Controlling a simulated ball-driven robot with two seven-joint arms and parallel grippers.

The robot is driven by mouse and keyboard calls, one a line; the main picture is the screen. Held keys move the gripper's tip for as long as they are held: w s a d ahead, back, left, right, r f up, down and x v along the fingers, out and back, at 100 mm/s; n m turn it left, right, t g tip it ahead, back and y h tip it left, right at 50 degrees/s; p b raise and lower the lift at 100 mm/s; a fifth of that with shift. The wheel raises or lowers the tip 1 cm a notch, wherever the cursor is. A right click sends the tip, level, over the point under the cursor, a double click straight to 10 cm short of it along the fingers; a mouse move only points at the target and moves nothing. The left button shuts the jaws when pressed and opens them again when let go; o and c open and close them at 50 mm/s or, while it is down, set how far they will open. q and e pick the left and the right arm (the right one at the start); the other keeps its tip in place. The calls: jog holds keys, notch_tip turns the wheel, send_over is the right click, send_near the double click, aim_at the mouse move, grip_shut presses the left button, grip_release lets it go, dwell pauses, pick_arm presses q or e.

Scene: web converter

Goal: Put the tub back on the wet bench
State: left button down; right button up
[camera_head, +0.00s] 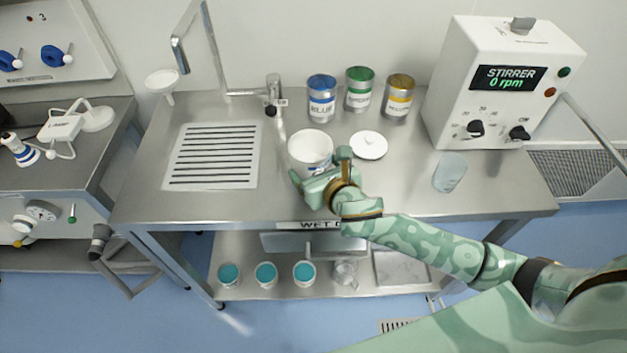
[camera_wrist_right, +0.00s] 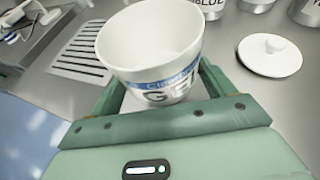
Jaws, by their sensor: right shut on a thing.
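The white tub (camera_head: 311,146) is at the middle of the wet bench (camera_head: 210,208), lidless and open at the top. It also shows in the right wrist view (camera_wrist_right: 150,45), with a blue band and large grey letters. My right gripper (camera_head: 318,178) is shut on the tub, one finger on each side. The tub looks upright or slightly tilted; I cannot tell whether its base touches the bench top. My left gripper is not in view.
A white lid (camera_head: 369,146) with a knob lies just right of the tub. Blue (camera_head: 321,98), green (camera_head: 359,90) and yellow (camera_head: 398,97) cans stand behind. A slotted drain (camera_head: 212,156) is at left, a stirrer (camera_head: 500,85) at right. A clear beaker (camera_head: 450,172) stands before the stirrer.

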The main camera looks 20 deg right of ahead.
jog(key=shift+w+d+f+b, duration=0.1)
jog(key=shift+w+f+b, duration=0.25)
jog(key=shift+w+f, duration=0.6)
notch_tip(320, 180, down, 4)
jog(key=shift+r+b, duration=0.1)
jog(key=shift+b, duration=0.85)
jog(key=shift+r, duration=0.2)
jog(key=shift+f, duration=0.15)
jog(key=o, duration=1.2)
jog(key=shift+c, duration=0.2)
